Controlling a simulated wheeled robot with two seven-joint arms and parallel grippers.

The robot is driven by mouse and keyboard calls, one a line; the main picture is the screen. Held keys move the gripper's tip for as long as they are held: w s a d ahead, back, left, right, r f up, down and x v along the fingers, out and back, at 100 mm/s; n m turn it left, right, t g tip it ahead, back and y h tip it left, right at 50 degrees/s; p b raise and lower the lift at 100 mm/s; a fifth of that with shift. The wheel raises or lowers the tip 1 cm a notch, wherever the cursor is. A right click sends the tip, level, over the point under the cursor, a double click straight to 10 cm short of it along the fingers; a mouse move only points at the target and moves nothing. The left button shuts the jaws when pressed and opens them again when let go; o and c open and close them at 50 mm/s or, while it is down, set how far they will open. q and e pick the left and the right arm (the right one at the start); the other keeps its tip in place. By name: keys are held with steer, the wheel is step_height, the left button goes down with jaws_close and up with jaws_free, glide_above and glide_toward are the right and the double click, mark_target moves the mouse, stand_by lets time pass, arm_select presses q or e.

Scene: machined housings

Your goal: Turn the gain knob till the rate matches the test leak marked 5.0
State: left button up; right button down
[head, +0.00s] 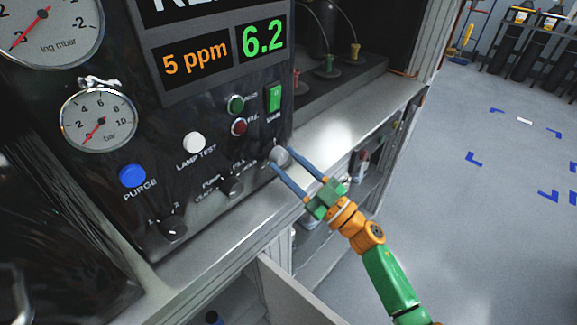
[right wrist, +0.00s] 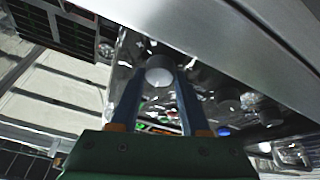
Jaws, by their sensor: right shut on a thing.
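The silver gain knob (head: 279,155) is at the lower right of the black panel; its label is not readable. My right gripper (head: 282,160) is shut on it, one blue finger on each side. In the right wrist view the pale round knob (right wrist: 160,71) sits between the fingertips (right wrist: 158,78). The rate display (head: 263,41) reads 6.2 in green. Beside it an orange display (head: 196,64) reads 5 ppm. A test leak marked 5.0 is not identifiable. My left gripper is not in view.
Close to the knob are a black selector knob (head: 231,186), a red button (head: 239,127) and a green rocker switch (head: 275,97). A blue purge button (head: 132,176) is further left. The grey bench top (head: 345,125) is clear to the right.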

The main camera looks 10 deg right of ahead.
steer(key=n+g+y, duration=0.1)
steer(key=n, duration=0.3)
steer(key=n+g+y+b, duration=0.1)
steer(key=n+g, duration=0.1)
steer(key=n, duration=0.1)
steer(key=shift+w+d+n+b, duration=0.1)
steer(key=shift+d+n+b, duration=0.1)
steer(key=shift+n+b, duration=0.15)
steer(key=n+g, duration=0.1)
steer(key=n, duration=0.2)
steer(key=n+g, duration=0.1)
steer(key=n, duration=0.2)
steer(key=shift+w+r+g, duration=0.1)
steer(key=shift+r+g, duration=0.1)
steer(key=shift+g, duration=0.1)
steer(key=shift+n, duration=0.35)
steer(key=shift+c, duration=2)
jaws_free()
steer(key=b+v, duration=0.3)
steer(key=v, duration=0.4)
steer(key=shift+b, duration=0.3)
steer(key=shift+d, duration=0.1)
